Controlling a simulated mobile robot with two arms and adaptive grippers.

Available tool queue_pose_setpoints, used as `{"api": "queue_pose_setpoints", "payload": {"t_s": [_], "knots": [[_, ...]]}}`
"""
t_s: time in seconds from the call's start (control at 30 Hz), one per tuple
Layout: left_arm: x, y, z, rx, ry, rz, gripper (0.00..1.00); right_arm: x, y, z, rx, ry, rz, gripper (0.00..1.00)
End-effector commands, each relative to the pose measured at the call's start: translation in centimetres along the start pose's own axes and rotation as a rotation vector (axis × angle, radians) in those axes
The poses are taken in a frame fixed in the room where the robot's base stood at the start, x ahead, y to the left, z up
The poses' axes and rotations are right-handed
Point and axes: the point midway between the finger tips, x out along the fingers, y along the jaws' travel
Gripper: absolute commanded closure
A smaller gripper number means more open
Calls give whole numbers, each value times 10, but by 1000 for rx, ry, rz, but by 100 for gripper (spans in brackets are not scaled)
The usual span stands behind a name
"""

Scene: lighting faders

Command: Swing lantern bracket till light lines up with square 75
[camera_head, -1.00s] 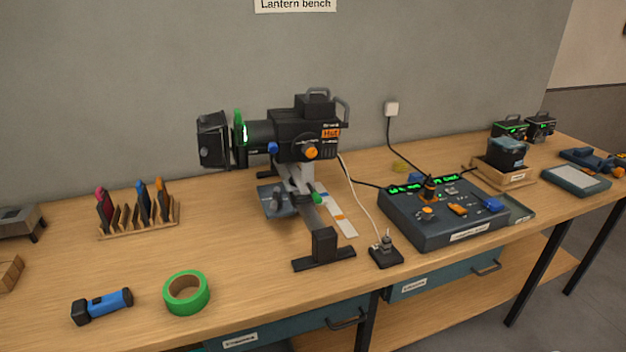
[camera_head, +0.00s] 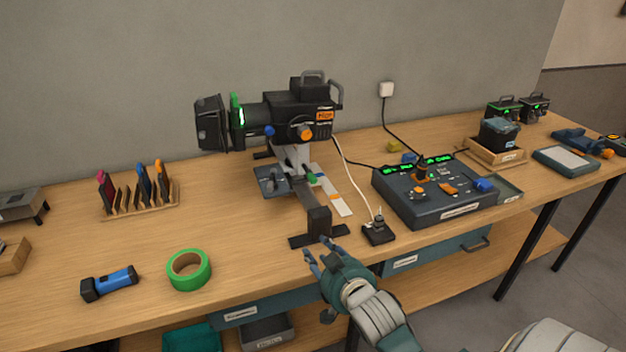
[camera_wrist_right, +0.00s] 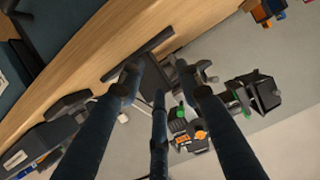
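The black stage lantern (camera_head: 290,112) with an orange "Hot" label stands on the bench, its front pointing left. Its bracket (camera_head: 291,158) sits over a dark rail with a foot block (camera_head: 319,219) near the bench front. A white strip (camera_head: 333,190) with coloured marks lies beside the rail; I cannot read any square number 75. My right gripper (camera_head: 323,251) is just in front of the foot block, fingers apart and empty. In the right wrist view the spread fingers (camera_wrist_right: 158,90) frame the foot, with the lantern (camera_wrist_right: 190,130) beyond. My left gripper is not in view.
A fader console (camera_head: 445,195) stands right of the lantern, with a small black plug block (camera_head: 378,231) and white cable between. Green tape (camera_head: 189,270), a blue torch (camera_head: 110,283) and a filter rack (camera_head: 138,196) lie left.

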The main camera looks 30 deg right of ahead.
Motion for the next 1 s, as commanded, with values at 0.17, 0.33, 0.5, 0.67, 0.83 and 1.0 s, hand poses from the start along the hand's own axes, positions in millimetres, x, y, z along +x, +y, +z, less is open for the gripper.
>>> {"api": "queue_pose_setpoints", "payload": {"t_s": [0.17,0.33,0.5,0.67,0.83,1.0], "knots": [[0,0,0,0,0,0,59,16,17,-68,83,215,-16,65],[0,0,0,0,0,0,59,18,27,-111,134,353,-42,65],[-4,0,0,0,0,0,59,29,28,-123,142,374,-48,65],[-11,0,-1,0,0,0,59,56,27,-135,142,373,-47,65],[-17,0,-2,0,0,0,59,86,26,-146,141,372,-47,65],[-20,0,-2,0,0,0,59,108,26,-153,142,371,-47,65]]}}
